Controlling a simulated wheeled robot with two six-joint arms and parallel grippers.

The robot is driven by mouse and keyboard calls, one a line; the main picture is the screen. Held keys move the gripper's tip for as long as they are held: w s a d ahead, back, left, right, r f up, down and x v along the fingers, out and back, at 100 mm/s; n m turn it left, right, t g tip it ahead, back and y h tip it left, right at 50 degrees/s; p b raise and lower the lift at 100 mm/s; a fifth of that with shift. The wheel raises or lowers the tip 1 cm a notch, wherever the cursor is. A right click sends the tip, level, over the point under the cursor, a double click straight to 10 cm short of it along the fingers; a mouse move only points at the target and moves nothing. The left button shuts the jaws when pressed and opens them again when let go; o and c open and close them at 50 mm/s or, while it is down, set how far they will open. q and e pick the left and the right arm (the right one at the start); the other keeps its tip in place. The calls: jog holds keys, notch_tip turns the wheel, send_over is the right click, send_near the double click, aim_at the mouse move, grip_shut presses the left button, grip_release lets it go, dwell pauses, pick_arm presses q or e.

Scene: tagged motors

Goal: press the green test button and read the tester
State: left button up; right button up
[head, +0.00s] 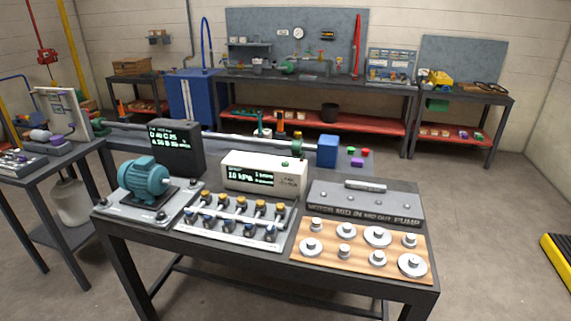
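A white tester box (264,177) with a lit green display stands at the middle back of the near table (200,248). Its display seems to read about "1.0 kPa", but the small text is too blurred to be sure. A teal motor (144,180) sits on a grey plate in front of the black box. Neither of my grippers is in view.
A panel with several yellow and blue fittings (213,233) lies before the tester. A wooden board with several metal discs (350,267) and a grey labelled block (365,205) are at right. A blue block (327,151) is behind.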

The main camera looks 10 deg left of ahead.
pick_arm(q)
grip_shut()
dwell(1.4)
